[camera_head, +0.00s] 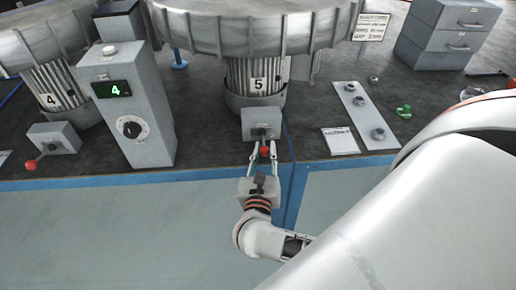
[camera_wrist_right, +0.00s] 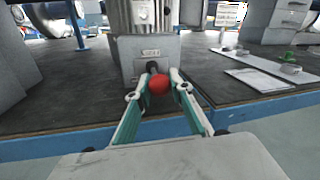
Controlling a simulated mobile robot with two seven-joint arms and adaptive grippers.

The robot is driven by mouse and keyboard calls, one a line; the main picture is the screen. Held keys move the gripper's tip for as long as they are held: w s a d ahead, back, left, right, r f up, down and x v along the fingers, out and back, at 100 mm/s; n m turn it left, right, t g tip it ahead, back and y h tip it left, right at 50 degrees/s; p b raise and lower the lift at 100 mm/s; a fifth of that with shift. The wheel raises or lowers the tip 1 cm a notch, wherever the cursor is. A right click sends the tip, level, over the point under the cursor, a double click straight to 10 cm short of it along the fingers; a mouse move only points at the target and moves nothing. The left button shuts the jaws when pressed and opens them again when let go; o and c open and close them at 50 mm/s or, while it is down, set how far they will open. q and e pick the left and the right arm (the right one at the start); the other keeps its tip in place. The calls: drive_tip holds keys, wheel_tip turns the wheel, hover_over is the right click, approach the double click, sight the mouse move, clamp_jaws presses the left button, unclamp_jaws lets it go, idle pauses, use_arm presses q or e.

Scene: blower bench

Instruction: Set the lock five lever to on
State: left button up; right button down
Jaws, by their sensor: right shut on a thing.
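The lock five lever has a red ball knob (camera_head: 265,151) on a grey box (camera_head: 261,122) below the ribbed column marked 5 (camera_head: 258,84). The lever points toward me, out over the bench's front edge. My right gripper (camera_head: 264,148) reaches it from the front, with its two fingers shut on the red knob. In the right wrist view the red knob (camera_wrist_right: 159,84) sits between the fingertips, in front of the grey box (camera_wrist_right: 150,53). The label on the box is too small to read. My left gripper is out of view.
A control box (camera_head: 127,110) with a green display reading 4 and a black dial stands to the left. Farther left, another red-knobbed lever (camera_head: 32,164) belongs to column 4. A metal plate (camera_head: 365,115), a paper card (camera_head: 340,141) and a green piece (camera_head: 403,111) lie to the right.

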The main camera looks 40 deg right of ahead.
drive_tip(key=d+n+t+y, duration=0.1)
drive_tip(key=y, duration=0.1)
drive_tip(key=s+d+n+t+y+b, duration=0.1)
drive_tip(key=n, duration=0.1)
drive_tip(key=shift+t+y, duration=0.3)
drive_tip(key=shift+y, duration=0.1)
drive_tip(key=shift+d+n+t+y+b, duration=0.3)
drive_tip(key=shift+d+n+t+y, duration=0.15)
drive_tip(key=shift+n+y, duration=0.4)
drive_tip(key=shift+d+t+y, duration=0.15)
drive_tip(key=shift+t+y, duration=0.1)
drive_tip(key=shift+y, duration=0.3)
drive_tip(key=shift+r, duration=0.1)
drive_tip(key=c, duration=1.8)
unclamp_jaws()
drive_tip(key=shift+o, duration=0.2)
